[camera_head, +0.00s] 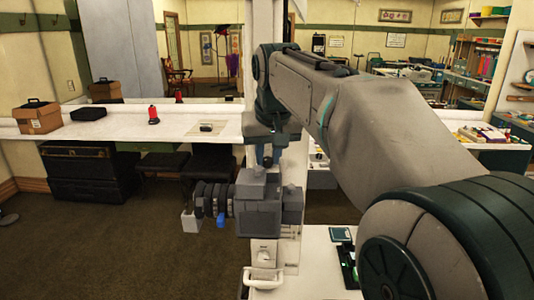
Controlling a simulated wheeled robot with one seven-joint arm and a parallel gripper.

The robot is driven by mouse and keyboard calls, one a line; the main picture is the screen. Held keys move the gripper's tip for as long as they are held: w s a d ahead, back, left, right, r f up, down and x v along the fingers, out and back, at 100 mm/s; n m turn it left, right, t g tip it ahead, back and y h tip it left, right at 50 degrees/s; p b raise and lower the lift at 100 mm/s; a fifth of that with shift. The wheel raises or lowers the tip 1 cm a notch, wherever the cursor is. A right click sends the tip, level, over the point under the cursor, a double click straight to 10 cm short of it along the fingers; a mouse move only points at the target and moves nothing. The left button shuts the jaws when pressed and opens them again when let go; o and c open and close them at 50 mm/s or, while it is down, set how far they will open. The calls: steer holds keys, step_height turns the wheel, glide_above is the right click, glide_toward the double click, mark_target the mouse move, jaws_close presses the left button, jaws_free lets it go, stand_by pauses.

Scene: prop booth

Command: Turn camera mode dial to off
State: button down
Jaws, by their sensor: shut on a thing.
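A grey, blocky camera (259,216) with a dark ribbed lens (212,199) pointing left is at the middle of the head view. My gripper (266,160) comes down from above, with its narrow blue-grey fingers at the camera's top. It is shut on the camera there. The mode dial cannot be made out clearly; the fingers and small size hide which way it is set. My arm passes in front on the right.
A white counter (95,128) runs behind, bearing a cardboard box (38,117), a black case (89,114) and a small red item (153,116). A white surface (318,262) lies below right of the camera. Dark carpet is clear at lower left.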

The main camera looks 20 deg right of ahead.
steer(key=n, duration=0.2)
steer(key=n+y, duration=0.1)
steer(key=n, duration=0.1)
steer(key=n+y+p, duration=0.1)
steer(key=shift+d+n, duration=0.25)
steer(key=shift+n, duration=0.15)
steer(key=shift+g, duration=0.3)
steer(key=c, duration=1.2)
jaws_free()
steer(key=shift+w, duration=0.1)
steer(key=shift+c, duration=0.2)
